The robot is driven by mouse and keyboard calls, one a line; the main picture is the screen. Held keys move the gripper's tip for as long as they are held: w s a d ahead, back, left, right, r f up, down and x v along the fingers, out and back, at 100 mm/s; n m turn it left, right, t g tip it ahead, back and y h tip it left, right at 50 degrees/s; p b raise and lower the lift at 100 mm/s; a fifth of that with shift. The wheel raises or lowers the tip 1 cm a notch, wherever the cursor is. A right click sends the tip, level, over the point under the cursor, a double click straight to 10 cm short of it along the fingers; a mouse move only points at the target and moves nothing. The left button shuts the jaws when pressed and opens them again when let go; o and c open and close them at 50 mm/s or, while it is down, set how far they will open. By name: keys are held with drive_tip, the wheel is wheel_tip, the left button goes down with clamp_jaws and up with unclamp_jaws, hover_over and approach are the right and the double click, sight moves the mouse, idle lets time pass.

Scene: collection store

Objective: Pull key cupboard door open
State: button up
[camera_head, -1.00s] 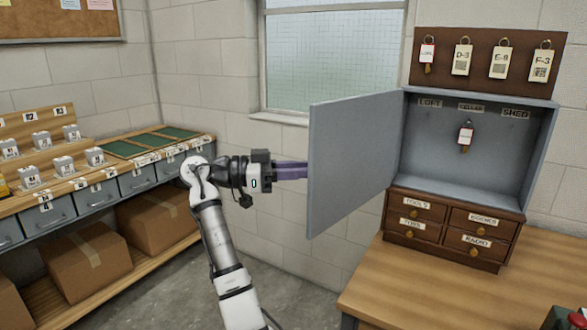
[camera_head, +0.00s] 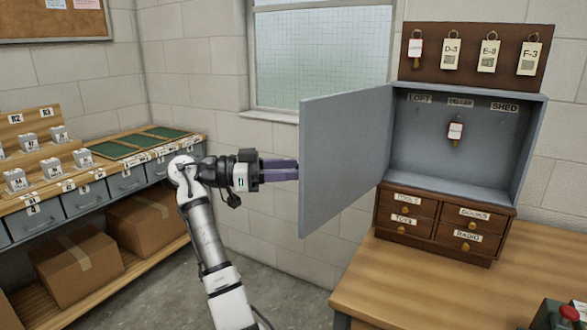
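The key cupboard (camera_head: 460,163) is grey and stands on top of a small brown drawer unit. Its grey door (camera_head: 343,160) is swung wide open to the left, hinged on the cupboard's left side. The fingertips end at or just behind that edge. Whether they touch the door or are open or shut I cannot tell.
A brown board with several tagged keys (camera_head: 472,52) is above the cupboard. The drawer unit (camera_head: 442,228) stands on a wooden table (camera_head: 440,285). A red button box (camera_head: 562,315) is at bottom right. Shelving with cardboard boxes (camera_head: 75,263) is at left.

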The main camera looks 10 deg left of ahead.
drive_tip(key=b+v, duration=0.1)
drive_tip(key=v, duration=1.1)
drive_tip(key=shift+s+r+b, duration=0.3)
drive_tip(key=shift+r, duration=0.15)
